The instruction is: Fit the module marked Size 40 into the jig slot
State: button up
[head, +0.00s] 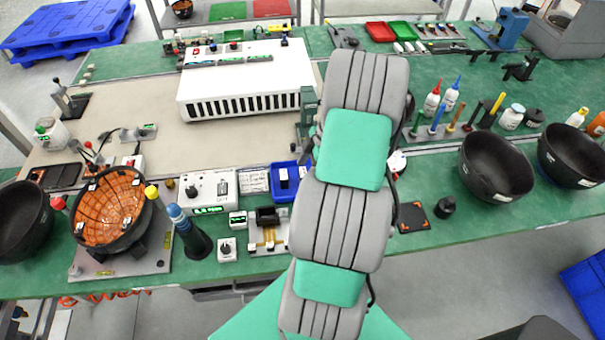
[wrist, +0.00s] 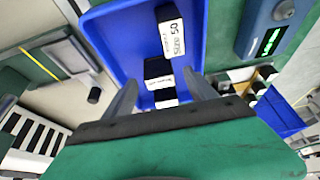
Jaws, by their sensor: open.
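In the wrist view, my gripper (wrist: 160,92) is open, with one finger on each side of a black module (wrist: 158,70). That module has a white label too small to read, and my gripper hides its near part. A second black module, labelled Size 50 (wrist: 167,30), lies farther up in the same blue tray (wrist: 102,35). The tray also shows in the head view (head: 272,187), just left of my arm; my arm hides the gripper there. No Size 40 marking is readable. A cream fixture with a black block (head: 268,235), possibly the jig, stands in front of the tray.
A white control box (head: 209,190) and small white boxes stand left of the tray. A white vented unit (head: 247,80) is behind. Black bowls (head: 495,165) stand at the right and an orange-lined bowl (head: 112,208) at the left. The beige mat (head: 120,105) has free room.

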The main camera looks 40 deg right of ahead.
grip_shut()
dwell(0.7)
jog(key=shift+r, duration=0.1)
